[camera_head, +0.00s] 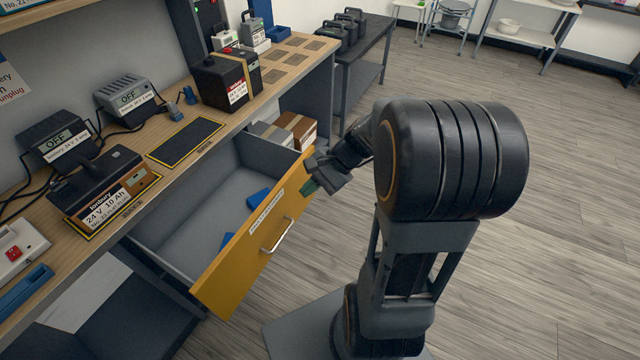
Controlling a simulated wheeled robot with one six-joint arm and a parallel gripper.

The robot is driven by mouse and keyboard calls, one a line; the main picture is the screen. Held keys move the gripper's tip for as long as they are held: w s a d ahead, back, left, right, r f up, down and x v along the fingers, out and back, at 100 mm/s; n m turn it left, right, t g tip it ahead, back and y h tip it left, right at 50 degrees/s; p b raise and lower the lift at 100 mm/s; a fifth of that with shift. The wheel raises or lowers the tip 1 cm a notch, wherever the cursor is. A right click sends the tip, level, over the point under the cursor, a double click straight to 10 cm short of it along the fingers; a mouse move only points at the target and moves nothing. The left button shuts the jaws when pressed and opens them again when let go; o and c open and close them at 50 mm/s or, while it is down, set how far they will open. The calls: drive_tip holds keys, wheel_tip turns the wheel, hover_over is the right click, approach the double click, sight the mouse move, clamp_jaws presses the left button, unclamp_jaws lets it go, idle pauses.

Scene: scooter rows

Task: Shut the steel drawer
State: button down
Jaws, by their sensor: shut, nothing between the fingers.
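The drawer (210,302) under the workbench stands pulled well out. It has an orange-yellow front with a metal bar handle (278,236), a white label strip and a grey interior. A few blue things (258,197) lie inside it. My gripper (308,187) is shut and empty, at the right end of the drawer front, near its upper edge. I cannot tell whether the fingertips touch the front. My arm stands to the right of the drawer, and its big dark joint hides the floor behind it.
The wooden workbench (226,136) carries chargers (126,94), a battery (105,187) and a black mat (185,143). Boxes (297,128) sit under the bench beyond the drawer. A dark side table (371,47) stands behind. The floor (570,230) at right is clear.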

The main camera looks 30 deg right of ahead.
drive_tip(key=w+d+f+m+t+y+b, duration=0.1)
drive_tip(key=w+d+f+m+t+b, duration=0.35)
drive_tip(key=d+f+m+t, duration=0.35)
drive_tip(key=w+d+f+m+t+y+b, duration=0.1)
drive_tip(key=w+d+f+m+t+b, duration=0.35)
drive_tip(key=d+f+m, duration=0.55)
drive_tip(key=w+a+r+n+b, duration=0.1)
drive_tip(key=w+a+b, duration=0.1)
drive_tip(key=w+a, duration=0.5)
drive_tip(key=w, duration=0.3)
drive_tip(key=shift+r+n+t+b, duration=0.15)
drive_tip(key=shift+n+t+b, duration=0.2)
drive_tip(key=shift+n+b, duration=0.05)
